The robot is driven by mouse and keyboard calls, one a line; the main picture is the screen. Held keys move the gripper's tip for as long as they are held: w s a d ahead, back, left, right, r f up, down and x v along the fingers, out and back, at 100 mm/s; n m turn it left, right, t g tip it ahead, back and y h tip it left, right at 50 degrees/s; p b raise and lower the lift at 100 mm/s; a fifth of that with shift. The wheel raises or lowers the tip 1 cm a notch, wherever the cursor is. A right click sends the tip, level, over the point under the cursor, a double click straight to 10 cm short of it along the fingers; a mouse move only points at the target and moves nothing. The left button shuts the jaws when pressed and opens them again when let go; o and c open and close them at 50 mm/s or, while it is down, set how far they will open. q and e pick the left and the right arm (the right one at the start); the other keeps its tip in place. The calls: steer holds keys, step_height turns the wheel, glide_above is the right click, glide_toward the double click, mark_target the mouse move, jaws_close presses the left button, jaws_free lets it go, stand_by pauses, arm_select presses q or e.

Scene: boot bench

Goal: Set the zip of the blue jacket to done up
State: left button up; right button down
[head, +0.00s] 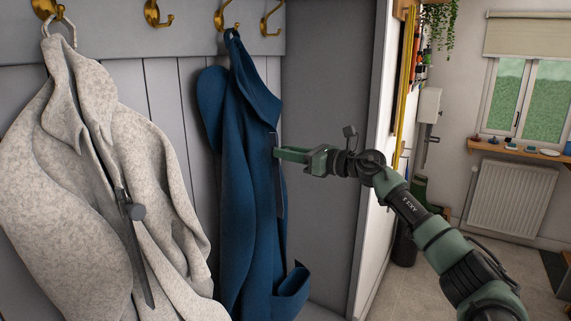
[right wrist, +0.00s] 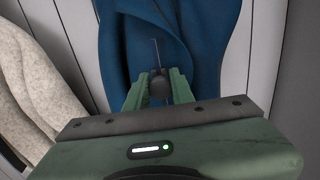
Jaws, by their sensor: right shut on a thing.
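The blue jacket (head: 245,190) hangs by its collar from a hook at the back panel. It also shows in the right wrist view (right wrist: 200,40). A dark zip strip (head: 278,195) runs down its right side. My right gripper (head: 277,153) reaches in from the right at the upper part of this strip. In the right wrist view, my right gripper (right wrist: 158,88) is shut on the dark round zip pull (right wrist: 158,83). A thin stretch of the zip track (right wrist: 155,55) shows beyond the pull. The fingers hide the pull in the head view. My left gripper is not in view.
A pale speckled jacket (head: 70,180) with its own dark zip and round pull (head: 136,211) hangs close on the left. Several brass hooks (head: 152,12) line the panel above. A grey side panel (head: 325,130) stands right of the blue jacket.

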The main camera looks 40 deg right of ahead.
steer(key=shift+a+r, duration=0.2)
steer(key=shift+r, duration=0.7)
steer(key=shift+a+r+p, duration=0.15)
steer(key=shift+r+p, duration=0.1)
steer(key=shift+p, duration=0.05)
steer(key=shift+a+r, duration=0.1)
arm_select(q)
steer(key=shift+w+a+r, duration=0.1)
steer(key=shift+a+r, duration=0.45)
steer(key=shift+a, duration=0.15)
arm_select(e)
steer(key=shift+w, duration=0.1)
steer(key=c, duration=1.2)
jaws_free()
